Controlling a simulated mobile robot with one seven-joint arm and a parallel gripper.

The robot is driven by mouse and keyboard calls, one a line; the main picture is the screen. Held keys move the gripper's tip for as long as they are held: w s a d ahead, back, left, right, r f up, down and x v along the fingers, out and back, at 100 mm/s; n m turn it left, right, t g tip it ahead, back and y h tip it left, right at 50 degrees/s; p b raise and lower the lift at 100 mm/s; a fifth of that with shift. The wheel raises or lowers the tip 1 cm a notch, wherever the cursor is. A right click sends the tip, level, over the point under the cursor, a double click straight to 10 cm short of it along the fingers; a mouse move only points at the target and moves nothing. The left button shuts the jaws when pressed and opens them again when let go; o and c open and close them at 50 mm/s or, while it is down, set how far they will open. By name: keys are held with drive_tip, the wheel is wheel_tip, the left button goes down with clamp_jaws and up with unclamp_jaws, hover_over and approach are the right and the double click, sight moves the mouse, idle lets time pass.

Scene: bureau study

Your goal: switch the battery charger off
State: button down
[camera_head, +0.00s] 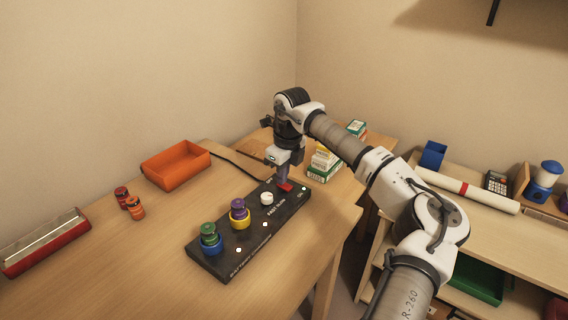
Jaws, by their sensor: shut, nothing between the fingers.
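The battery charger (248,240) is a long black box on the wooden desk. A green battery stands in its blue ring (211,246) at the near end, and a purple battery stands in its yellow ring (240,221). Beyond them is a white round piece (267,198). At the far end is a red switch (286,188). Several small pale spots show on the top face. My gripper (283,177) is shut and empty, pointing down right at the red switch. I cannot tell whether it touches the switch. The gripper partly hides the switch, and its position cannot be read.
A red tray (46,243) lies at the far left. Small boxes (325,160) stand behind my gripper. A shelf (490,231) stands at the right.

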drive_tip(key=shift+f, duration=0.1)
drive_tip(key=shift+a+f, duration=0.1)
drive_tip(key=shift+f, duration=0.15)
idle(0.3)
drive_tip(key=shift+s, duration=0.1)
drive_tip(key=shift+s+d, duration=0.35)
drive_tip(key=shift+d, duration=0.35)
drive_tip(key=shift+r, duration=0.1)
